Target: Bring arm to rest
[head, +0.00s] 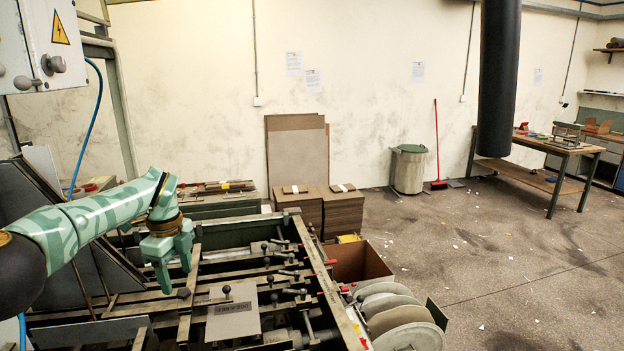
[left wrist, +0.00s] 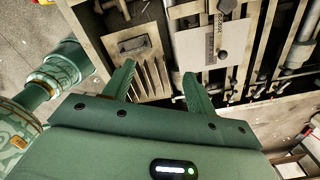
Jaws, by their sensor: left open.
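My left arm comes in from the left in the head view, green with a patterned sleeve. Its gripper (head: 176,274) points down over the left part of the feeder machine (head: 248,232), fingers apart and nothing between them. In the left wrist view the two green fingers (left wrist: 158,80) are spread, with the machine's slatted part and rails beyond them. A grey board plate (head: 233,318) with a dark knob lies on the machine, to the right of the gripper; it also shows in the left wrist view (left wrist: 205,45). My right gripper does not show.
A grey control box (head: 40,45) with a blue cable hangs at upper left. Stacks of brown board (head: 342,212) stand behind the machine. A cardboard box (head: 360,262) and pale discs (head: 385,310) are at its right side. The floor to the right is open, up to a workbench (head: 540,146).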

